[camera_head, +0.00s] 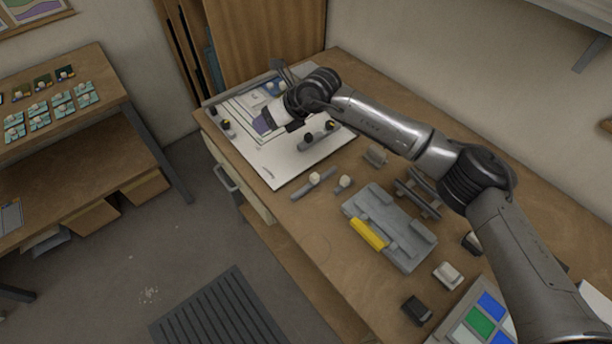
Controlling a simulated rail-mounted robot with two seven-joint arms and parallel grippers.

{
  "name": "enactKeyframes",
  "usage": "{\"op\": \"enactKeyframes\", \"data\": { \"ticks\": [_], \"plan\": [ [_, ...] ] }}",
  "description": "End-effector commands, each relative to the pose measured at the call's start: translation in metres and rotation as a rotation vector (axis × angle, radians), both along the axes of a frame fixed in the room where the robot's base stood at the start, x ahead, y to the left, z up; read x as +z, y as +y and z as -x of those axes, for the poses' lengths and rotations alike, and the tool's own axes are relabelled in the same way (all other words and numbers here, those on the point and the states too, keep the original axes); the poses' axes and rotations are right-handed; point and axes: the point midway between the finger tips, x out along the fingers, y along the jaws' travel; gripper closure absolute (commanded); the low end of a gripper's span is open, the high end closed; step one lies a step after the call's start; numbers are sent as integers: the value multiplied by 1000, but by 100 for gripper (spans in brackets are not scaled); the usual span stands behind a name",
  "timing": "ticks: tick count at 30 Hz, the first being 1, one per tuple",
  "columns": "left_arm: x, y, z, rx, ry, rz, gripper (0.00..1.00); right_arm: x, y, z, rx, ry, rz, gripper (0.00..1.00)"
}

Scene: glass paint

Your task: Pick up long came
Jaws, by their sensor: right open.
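A long thin grey strip with a pale knob, which looks like the long came (301,191), lies on the workbench just in front of the white board. A shorter grey piece with a similar pale knob (343,184) lies to its right. My right gripper (284,121) is over the white board (283,172), up and left of the long strip and apart from it. It is open; its fingers are small and partly hidden by my wrist. Purple and blue glass pieces and dark-knobbed pieces show around it on the board. My left gripper is out of view.
A grey tool with a yellow bar (369,233) sits on the bench right of the strips. A tray of coloured glass (480,323) is at the near right. A side table (100,111) with several small knobbed pieces stands left.

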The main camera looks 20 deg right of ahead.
Motion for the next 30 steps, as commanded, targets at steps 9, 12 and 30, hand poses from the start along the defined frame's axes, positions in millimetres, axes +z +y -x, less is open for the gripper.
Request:
{"op": "enactKeyframes", "data": {
  "ticks": [9,12,30],
  "plan": [
    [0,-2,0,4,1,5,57,-47,-76,38,-65,327,491,47],
    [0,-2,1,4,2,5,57,-49,-88,50,-76,404,562,47],
    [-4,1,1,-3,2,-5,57,-118,-98,63,-110,495,619,47]
  ]
}}
